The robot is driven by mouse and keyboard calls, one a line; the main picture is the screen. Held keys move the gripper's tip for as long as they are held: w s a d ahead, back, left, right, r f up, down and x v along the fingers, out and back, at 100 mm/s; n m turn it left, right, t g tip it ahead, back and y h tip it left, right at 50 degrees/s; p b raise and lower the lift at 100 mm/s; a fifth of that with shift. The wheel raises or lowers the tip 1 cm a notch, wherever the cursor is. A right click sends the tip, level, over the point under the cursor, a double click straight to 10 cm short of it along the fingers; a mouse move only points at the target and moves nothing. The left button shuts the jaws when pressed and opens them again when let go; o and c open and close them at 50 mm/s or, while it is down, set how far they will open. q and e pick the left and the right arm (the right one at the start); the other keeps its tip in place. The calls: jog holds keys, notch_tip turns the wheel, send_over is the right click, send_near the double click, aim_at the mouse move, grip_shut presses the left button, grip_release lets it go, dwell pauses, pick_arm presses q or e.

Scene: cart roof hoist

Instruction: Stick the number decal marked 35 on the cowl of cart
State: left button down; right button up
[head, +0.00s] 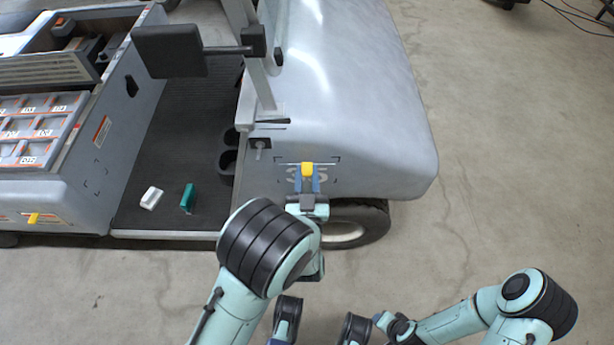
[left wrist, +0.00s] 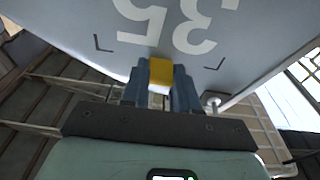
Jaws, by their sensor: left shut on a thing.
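My left gripper (head: 308,182) is at the front face of the grey cowl (head: 352,120), its blue fingers shut on a yellow block (head: 307,169). The block also shows between the fingers in the left wrist view (left wrist: 160,76). The pale number 35 (head: 293,174) lies behind the block, which covers part of it in the head view. In the left wrist view the 35 (left wrist: 198,28) is upside down and cut by the top edge. Dark corner marks frame it on the cowl. I cannot tell whether the decal touches the cowl.
On the cart's dark footwell floor (head: 165,215) lie a white block (head: 151,198) and a green block (head: 188,198). A rack of numbered compartments (head: 38,128) is at left, with a yellow tab (head: 36,218) below. A wheel (head: 365,222) sits under the cowl.

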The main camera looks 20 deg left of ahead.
pick_arm(q)
jog(key=shift+w+a, duration=0.2)
jog(key=shift+w, duration=0.35)
dwell(2.3)
jog(key=shift+c, duration=1.5)
grip_release()
jog(key=shift+s, duration=0.1)
jog(key=shift+v, duration=1.15)
jog(key=shift+r+p+v, duration=0.2)
jog(key=shift+r+v, duration=0.05)
jog(key=shift+v, duration=0.85)
jog(key=shift+r+p+v, duration=0.15)
jog(key=shift+r+v, duration=0.1)
jog(key=shift+v, duration=0.85)
jog(key=shift+d, duration=0.1)
